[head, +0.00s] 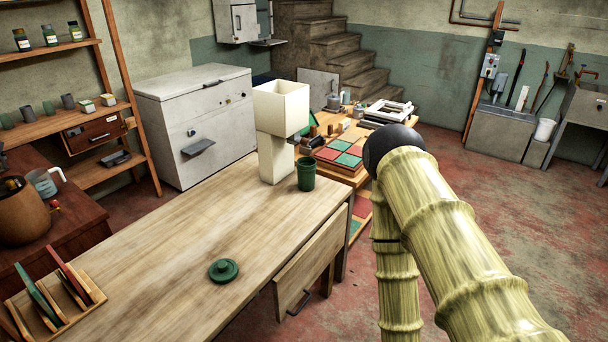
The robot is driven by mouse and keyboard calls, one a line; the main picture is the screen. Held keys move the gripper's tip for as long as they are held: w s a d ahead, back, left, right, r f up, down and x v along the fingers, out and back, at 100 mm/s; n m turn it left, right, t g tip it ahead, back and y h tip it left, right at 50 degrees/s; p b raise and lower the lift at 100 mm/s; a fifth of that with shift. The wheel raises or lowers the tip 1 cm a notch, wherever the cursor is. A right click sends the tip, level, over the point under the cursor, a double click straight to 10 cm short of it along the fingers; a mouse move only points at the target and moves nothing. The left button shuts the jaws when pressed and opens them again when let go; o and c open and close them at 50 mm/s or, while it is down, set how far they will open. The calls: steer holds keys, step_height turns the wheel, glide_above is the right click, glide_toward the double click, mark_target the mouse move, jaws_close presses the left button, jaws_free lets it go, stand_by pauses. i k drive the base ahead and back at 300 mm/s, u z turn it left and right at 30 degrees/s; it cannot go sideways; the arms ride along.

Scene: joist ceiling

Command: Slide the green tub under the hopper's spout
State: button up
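The green tub (306,174) stands upright near the far right edge of the wooden table (170,250). The cream hopper (281,108) stands at the table's far end, its wide square top carried on a narrower column. The tub is just right of the column's foot, slightly nearer to me; I cannot tell whether they touch. The spout is not clearly visible, and I cannot tell how the tub lines up with it. My arm rises at the right to a dark joint and bends back down. My gripper is out of view.
A round green lid (223,270) with a knob lies on the near part of the table. A rack with upright coloured boards (53,294) stands at the near left. The tabletop between the lid and hopper is clear. A cluttered lower table (345,155) stands behind.

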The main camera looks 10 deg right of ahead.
mark_target(306, 175)
steer(key=z, duration=1.95)
steer(key=i, duration=1.55)
steer(key=u, duration=2.5)
